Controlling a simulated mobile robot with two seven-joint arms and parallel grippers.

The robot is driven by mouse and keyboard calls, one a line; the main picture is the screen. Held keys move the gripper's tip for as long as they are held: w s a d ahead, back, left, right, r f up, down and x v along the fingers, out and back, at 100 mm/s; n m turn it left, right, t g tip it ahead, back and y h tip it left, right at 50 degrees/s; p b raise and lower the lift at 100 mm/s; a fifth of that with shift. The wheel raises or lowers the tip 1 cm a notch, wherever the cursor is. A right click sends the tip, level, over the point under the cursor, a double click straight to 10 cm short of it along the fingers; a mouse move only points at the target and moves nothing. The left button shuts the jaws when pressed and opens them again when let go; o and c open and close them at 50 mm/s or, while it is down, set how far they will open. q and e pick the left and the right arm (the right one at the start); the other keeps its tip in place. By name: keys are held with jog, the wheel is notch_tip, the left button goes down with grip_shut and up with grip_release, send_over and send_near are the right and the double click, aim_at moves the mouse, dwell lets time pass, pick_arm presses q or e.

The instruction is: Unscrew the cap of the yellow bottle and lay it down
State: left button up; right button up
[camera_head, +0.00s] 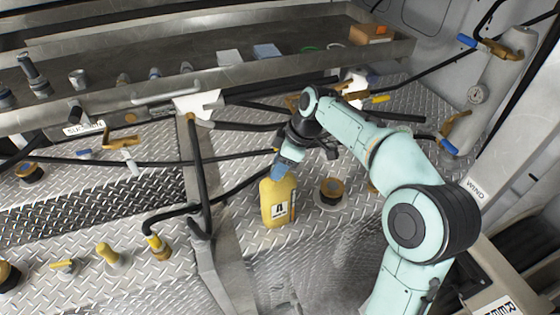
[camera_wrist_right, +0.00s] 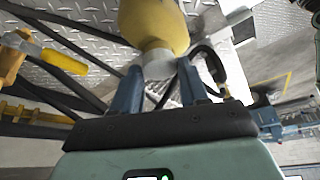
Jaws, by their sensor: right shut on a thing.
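The yellow bottle (camera_head: 278,205) stands upright on the diamond-plate surface near the middle of the head view, with a black-and-white label on its front. It also shows in the right wrist view (camera_wrist_right: 152,22), with its pale grey cap (camera_wrist_right: 158,66) at the neck. My right gripper (camera_head: 284,168) is at the top of the bottle, its blue fingers on either side of the cap in the right wrist view (camera_wrist_right: 158,80). It is shut on the cap, which looks in line with the neck. In the head view the gripper hides the cap. My left gripper is not in view.
A round black-and-orange fitting (camera_head: 332,190) stands close to the right of the bottle. A hose with a brass end (camera_head: 158,246) and a grey post (camera_head: 195,165) are to its left. A metal shelf (camera_head: 190,62) with several small items runs along the back.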

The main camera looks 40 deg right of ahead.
jog(key=shift+w+f+n+g, duration=0.1)
jog(key=shift+n+g, duration=0.2)
jog(key=shift+n, duration=0.5)
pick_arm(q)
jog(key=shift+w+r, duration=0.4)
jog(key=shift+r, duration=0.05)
pick_arm(e)
jog(key=shift+n+g+y+p, duration=0.4)
jog(key=shift+n+p, duration=0.2)
jog(key=shift+n, duration=0.9)
jog(key=shift+f, duration=0.15)
jog(key=shift+r, duration=0.45)
jog(key=shift+r+p, duration=0.5)
jog(key=shift+r, duration=0.05)
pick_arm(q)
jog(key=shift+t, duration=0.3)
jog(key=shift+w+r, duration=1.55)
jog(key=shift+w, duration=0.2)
pick_arm(e)
jog(key=shift+r, duration=0.55)
